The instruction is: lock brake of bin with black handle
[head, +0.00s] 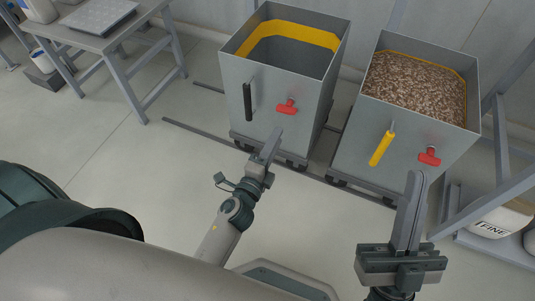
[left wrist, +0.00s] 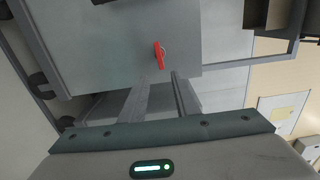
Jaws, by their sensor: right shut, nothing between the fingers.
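The bin with the black handle (head: 265,128) is a grey, open-topped box with a yellow band inside, and it looks empty. Its black handle (head: 248,101) is upright on the front face. Its red brake lever (head: 287,106) is to the right of the handle, lying roughly sideways. My left gripper (head: 271,144) is open in front of this bin, just below the lever in the picture. In the left wrist view the red lever (left wrist: 159,55) shows beyond the fingertips, apart from them. My right gripper (head: 415,205) is shut and empty, in front of the other bin.
A second bin (head: 365,140) with a yellow handle (head: 382,148) and its own red lever (head: 429,156) stands on the right, filled with brown granules. Both bins stand over floor rails (head: 200,138). A grey frame rises at far right. A table (head: 95,40) stands back left.

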